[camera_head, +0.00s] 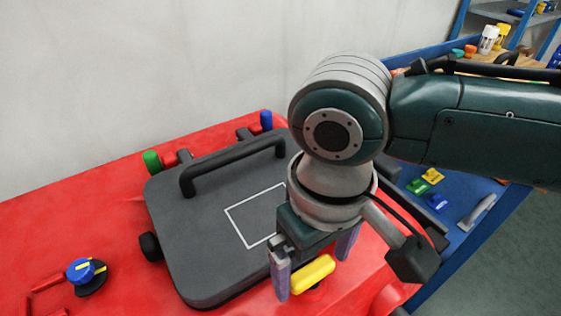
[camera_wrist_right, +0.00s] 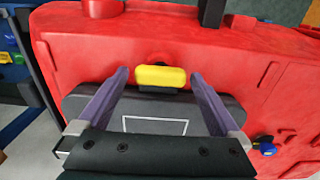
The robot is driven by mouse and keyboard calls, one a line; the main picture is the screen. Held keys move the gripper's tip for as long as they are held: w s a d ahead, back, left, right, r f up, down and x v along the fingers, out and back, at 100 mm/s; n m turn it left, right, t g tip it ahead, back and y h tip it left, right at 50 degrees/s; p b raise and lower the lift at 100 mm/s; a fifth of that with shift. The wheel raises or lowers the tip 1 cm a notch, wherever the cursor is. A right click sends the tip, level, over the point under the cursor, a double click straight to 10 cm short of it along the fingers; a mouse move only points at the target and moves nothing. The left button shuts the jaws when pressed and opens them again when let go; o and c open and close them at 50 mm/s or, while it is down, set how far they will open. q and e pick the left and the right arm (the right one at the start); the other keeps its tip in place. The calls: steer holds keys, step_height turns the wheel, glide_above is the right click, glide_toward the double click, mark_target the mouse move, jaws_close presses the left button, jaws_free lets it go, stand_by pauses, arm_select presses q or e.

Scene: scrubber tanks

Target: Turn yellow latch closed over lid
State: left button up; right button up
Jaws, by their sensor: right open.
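The yellow latch (camera_head: 312,274) is a short rounded bar on the red tank top, beside the near right edge of the dark grey lid (camera_head: 195,235). In the right wrist view the latch (camera_wrist_right: 161,76) lies roughly parallel to the lid's edge, with a dark part under it. The lid is down flat and has a black handle and a white outline. My right gripper (camera_head: 314,268) points down with its jaws open, one finger at each end of the latch. In the right wrist view its fingers (camera_wrist_right: 158,75) show a gap on both sides. My left gripper is not in view.
A green knob (camera_head: 152,161) and a blue knob (camera_head: 266,121) stand at the lid's far edge. A blue dial with a yellow stripe (camera_head: 82,271) is on the red tank top (camera_head: 110,215) at left. A blue bench (camera_head: 470,185) with small coloured parts is at right.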

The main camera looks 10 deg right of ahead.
steer(key=shift+f, duration=0.15)
steer(key=shift+c, duration=0.2)
steer(key=c, duration=1.1)
